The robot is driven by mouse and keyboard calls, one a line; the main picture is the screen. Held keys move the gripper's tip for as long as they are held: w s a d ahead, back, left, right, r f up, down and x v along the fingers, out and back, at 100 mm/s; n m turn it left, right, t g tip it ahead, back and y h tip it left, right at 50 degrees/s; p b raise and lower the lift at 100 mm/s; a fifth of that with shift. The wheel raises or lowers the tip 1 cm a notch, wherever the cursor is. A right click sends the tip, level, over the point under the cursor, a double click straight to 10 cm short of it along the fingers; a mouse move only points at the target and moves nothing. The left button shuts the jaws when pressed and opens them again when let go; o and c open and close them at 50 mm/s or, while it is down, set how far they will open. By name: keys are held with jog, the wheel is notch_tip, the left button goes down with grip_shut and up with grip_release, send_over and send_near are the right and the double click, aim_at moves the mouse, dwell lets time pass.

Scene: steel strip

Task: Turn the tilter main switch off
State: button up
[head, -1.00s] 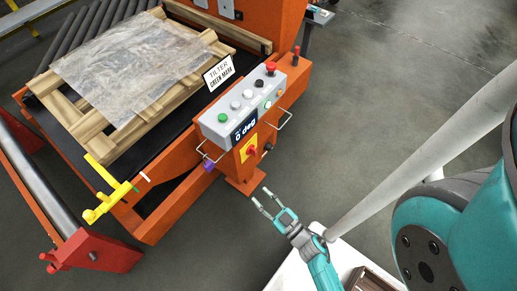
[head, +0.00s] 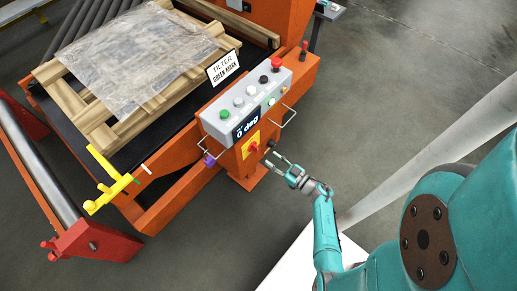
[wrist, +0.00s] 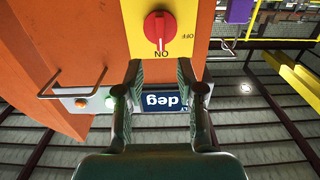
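The tilter main switch is a red rotary knob (head: 253,148) on a yellow plate (head: 246,152), on the orange post below the control box. In the wrist view the knob (wrist: 160,28) shows upside down, with its white pointer line toward the ON label and OFF to the right. My gripper (head: 275,158) is open and empty, just right of the switch in the head view. In the wrist view its two fingers (wrist: 168,75) are apart, with the knob beyond and above the gap between them. I see no contact with the knob.
The grey control box (head: 248,103) with buttons and a display sits above the switch. Wire handles (head: 289,117) stick out at its sides. A purple padlock (head: 209,160) hangs to the left. A yellow lever (head: 108,190) is farther left. Open floor lies to the right.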

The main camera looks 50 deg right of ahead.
aim_at(255, 148)
jog(key=w, duration=0.8)
jog(key=shift+w+a, duration=0.15)
jog(key=shift+a, duration=0.1)
grip_shut()
